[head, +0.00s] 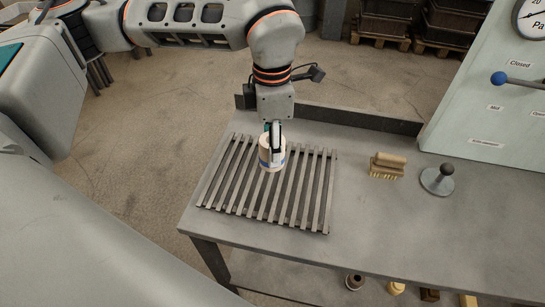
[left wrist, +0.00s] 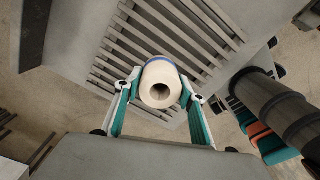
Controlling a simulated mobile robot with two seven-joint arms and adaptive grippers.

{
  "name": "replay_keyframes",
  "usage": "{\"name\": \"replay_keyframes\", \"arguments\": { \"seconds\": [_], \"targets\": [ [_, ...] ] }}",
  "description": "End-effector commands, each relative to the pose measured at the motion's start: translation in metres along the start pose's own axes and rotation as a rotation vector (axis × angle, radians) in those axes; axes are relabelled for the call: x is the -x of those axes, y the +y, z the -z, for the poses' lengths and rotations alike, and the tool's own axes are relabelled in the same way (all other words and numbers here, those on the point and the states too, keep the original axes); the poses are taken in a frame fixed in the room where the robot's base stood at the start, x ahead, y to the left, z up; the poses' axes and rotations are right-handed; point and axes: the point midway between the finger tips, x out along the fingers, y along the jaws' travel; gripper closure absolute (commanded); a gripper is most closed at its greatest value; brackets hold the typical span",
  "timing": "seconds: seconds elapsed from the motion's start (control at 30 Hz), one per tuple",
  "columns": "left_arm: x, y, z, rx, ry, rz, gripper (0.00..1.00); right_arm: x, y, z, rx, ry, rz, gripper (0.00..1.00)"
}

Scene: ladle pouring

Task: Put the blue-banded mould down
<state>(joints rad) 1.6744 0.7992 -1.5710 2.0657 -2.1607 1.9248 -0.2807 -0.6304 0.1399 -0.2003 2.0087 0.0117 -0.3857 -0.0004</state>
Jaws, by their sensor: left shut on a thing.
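The blue-banded mould (head: 272,153) is a cream cylinder with a blue band, over the slatted rack on the table in the head view. My left gripper (head: 273,136) comes down from above and is shut on the mould. In the left wrist view the mould (left wrist: 161,84) sits between the two fingers of the gripper (left wrist: 160,92), its round opening facing the camera. The slats lie behind it. I cannot tell whether its base touches the slats. My right gripper is not in view.
The slatted rack (head: 318,205) covers the table's left part. A wooden brush (head: 388,164) and a grey disc with a knobbed handle (head: 438,179) stand to the right. A pale panel with a blue-knobbed lever (head: 499,78) rises at the right. The table's (head: 370,235) front is clear.

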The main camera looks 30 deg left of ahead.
Motion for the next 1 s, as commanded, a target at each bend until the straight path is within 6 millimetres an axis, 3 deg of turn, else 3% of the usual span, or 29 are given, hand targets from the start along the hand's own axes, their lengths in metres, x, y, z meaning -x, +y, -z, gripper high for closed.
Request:
{"name": "replay_keyframes", "arguments": {
  "seconds": [0.37, 0.77, 0.8, 0.83, 1.0],
  "targets": [
    [-0.042, -0.001, 0.001, 0.0, 0.002, 0.003, 0.88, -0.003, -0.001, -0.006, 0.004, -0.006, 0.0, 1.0],
    [-0.047, 0.0, 0.0, 0.0, 0.0, 0.0, 0.88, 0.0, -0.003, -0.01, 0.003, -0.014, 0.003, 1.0],
    [-0.046, 0.0, 0.0, 0.0, 0.0, 0.0, 0.53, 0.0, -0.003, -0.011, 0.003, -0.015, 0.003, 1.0],
    [-0.046, 0.0, 0.0, 0.0, 0.0, 0.0, 0.45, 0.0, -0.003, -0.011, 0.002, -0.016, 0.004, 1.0],
    [-0.046, 0.0, 0.0, 0.0, 0.0, 0.0, 0.44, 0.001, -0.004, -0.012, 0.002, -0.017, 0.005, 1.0]
  ]
}}
